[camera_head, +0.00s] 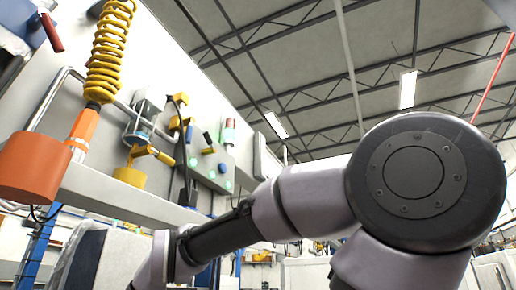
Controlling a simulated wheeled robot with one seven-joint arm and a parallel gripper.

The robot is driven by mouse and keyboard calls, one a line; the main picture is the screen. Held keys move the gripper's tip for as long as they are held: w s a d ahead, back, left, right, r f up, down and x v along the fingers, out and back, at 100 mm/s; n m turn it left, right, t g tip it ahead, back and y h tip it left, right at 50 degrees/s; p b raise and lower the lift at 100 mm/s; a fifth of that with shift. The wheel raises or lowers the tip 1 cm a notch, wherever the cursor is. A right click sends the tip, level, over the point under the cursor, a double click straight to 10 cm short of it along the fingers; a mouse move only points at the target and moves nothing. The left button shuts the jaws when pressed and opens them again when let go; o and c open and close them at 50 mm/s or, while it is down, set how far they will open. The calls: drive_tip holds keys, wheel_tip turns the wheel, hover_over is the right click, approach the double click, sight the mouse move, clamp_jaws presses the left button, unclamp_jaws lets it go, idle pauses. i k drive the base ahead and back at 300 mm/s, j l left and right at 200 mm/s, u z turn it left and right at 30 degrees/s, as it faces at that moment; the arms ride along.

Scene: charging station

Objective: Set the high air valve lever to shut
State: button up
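A red lever (51,32) shows at the upper left edge, beside a blue part that is cut off by the frame. It slants down to the right. A yellow handle (154,154) sits lower on the wall fittings, above a yellow block (129,176), and points right and slightly down. I cannot tell for certain which of the two is the high air valve lever. My arm reaches from the right across the lower middle toward the lower left, below both handles. My gripper's fingers are not visible.
A yellow coiled hose (107,50) hangs left of centre above an orange tool (81,132) and an orange cylinder (40,167). A pale ledge (125,200) runs beneath them. A panel with knobs (208,150) stands further right. Open air lies under the roof.

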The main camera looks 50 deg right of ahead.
sight(189, 135)
drive_tip(key=k+j+z, duration=0.1)
drive_tip(key=j+z, duration=0.15)
drive_tip(key=z, duration=0.15)
drive_tip(key=k+j+z, duration=0.2)
drive_tip(key=z, duration=0.2)
drive_tip(key=k+j+z, duration=0.15)
drive_tip(key=z, duration=0.25)
drive_tip(key=k+j+z, duration=0.1)
drive_tip(key=k, duration=0.25)
drive_tip(key=k+j+z, duration=0.1)
drive_tip(key=k+j, duration=0.2)
drive_tip(key=k+j+z, duration=0.1)
drive_tip(key=k, duration=0.3)
drive_tip(key=i+j, duration=0.5)
drive_tip(key=i, duration=0.1)
